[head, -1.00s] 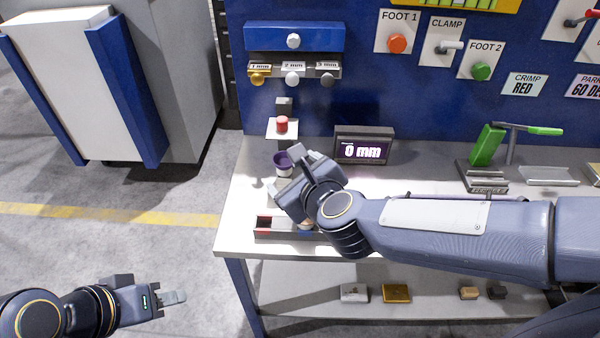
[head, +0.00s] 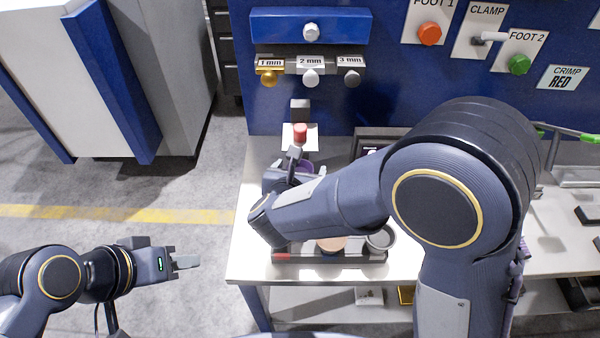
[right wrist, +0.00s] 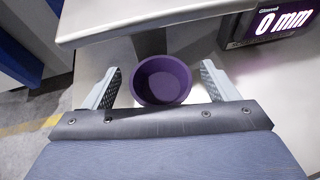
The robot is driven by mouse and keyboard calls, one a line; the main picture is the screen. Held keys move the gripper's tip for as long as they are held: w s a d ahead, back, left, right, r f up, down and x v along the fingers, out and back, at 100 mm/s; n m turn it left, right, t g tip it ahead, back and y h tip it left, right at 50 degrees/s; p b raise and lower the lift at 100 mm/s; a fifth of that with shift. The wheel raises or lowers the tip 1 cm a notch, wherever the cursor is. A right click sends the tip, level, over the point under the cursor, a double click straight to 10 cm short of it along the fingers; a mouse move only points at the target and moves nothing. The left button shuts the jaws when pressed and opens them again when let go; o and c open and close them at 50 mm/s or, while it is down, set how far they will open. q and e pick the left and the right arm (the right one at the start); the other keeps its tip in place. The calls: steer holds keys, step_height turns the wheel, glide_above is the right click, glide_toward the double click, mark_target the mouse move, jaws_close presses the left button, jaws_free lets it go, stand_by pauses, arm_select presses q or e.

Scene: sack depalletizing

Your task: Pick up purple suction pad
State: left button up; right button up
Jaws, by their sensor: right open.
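The purple suction pad (right wrist: 161,80) is a round, hollow cup in the right wrist view. It sits between the two fingers of my right gripper (right wrist: 160,88), which are spread open with a gap on each side. In the head view only a sliver of the purple pad (head: 304,167) shows; my right gripper (head: 294,160) and wrist cover the rest. My left gripper (head: 186,262) hangs over the floor at the left, away from the bench. I see it from the side and cannot tell its opening.
A low tray (head: 290,259) on the bench holds a beige disc (head: 331,244) and a grey round piece (head: 380,238). A red-topped post (head: 300,134) stands behind the gripper. The display (right wrist: 270,22) reads 0 mm. My right arm hides much of the bench.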

steer(key=shift+w+d+f, duration=0.1)
steer(key=shift+w+f, duration=0.05)
steer(key=shift+w, duration=0.1)
steer(key=c, duration=1.1)
